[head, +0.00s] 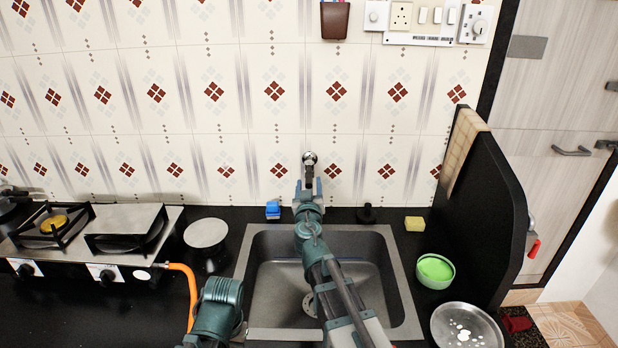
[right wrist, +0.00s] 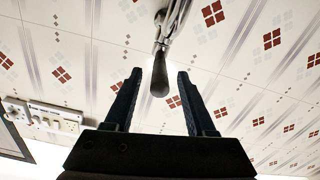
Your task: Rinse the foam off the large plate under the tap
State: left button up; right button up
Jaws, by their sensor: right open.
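The large plate (head: 450,333) is a round metal plate with white foam patches, lying on the dark counter at the lower right of the head view. The tap (head: 309,158) is on the tiled wall above the sink. My right gripper (head: 308,187) is open just in front of the tap, fingers pointing at the wall. In the right wrist view, a dark rounded tap part (right wrist: 160,78) appears between the open fingers (right wrist: 159,75); I cannot tell whether they touch it. Part of my left arm shows at the bottom, but its gripper is out of view.
The grey sink (head: 404,290) lies under my right arm. A green bowl (head: 435,270), yellow sponge (head: 415,224) and black divider (head: 490,205) are on the right. A blue item (head: 273,210) stands behind the sink; a gas stove (head: 95,270) with an orange hose (head: 190,290) is left.

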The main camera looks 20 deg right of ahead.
aim_at(309, 177)
jog(key=x, duration=0.4)
jog(key=shift+w+d, duration=0.1)
jog(key=shift+w, duration=0.25)
jog(key=shift+c, duration=0.2)
grip_shut()
dwell(0.9)
